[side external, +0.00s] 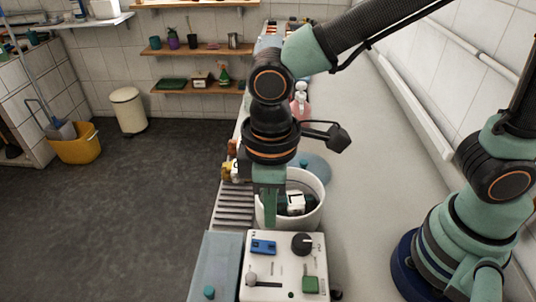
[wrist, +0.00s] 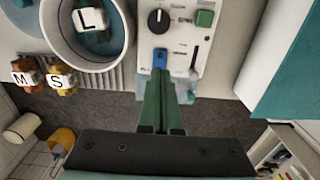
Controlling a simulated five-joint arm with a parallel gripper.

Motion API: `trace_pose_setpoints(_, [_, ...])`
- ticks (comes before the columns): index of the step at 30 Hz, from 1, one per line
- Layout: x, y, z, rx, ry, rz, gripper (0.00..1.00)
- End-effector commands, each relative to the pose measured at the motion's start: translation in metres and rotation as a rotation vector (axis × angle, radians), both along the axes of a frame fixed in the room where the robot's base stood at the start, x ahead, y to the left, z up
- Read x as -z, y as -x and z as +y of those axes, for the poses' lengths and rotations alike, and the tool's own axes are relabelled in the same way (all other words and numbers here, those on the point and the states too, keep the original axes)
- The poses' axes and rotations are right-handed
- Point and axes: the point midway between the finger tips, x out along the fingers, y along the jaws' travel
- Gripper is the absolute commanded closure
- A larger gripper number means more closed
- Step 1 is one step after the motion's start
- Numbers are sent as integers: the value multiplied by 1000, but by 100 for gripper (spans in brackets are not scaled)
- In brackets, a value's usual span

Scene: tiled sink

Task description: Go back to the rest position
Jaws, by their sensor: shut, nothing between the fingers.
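My gripper (side external: 270,206) points down in the side external view, with its green fingers together and nothing between them. It is in front of the near left rim of a white round tub (side external: 312,214), close above the far edge of a white control panel (side external: 270,288). In the wrist view the shut fingers (wrist: 161,80) end over or beside the panel's blue switch (wrist: 160,58). I cannot tell whether they touch it. The panel also carries a black knob (side external: 302,244), a green button (side external: 310,284) and a slider (side external: 250,279).
A block marked L (wrist: 90,20) lies inside the tub. Blocks marked M (wrist: 27,76) and S (wrist: 61,78) stand beside it. A ribbed drainer (side external: 233,208) lies left of the tub. The grey counter (side external: 350,150) is largely clear on the right.

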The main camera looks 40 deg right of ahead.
Motion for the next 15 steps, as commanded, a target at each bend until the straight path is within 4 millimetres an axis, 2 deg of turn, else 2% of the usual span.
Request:
trace_pose_setpoints(5, [-1,-2,-2,9,-4,-4,100])
trace_pose_setpoints(8, [-10,-12,-16,60,-25,-28,100])
trace_pose_setpoints(11, [-26,-28,-44,163,-65,-79,100])
trace_pose_setpoints(15, [-53,-50,-102,356,-128,-187,100])
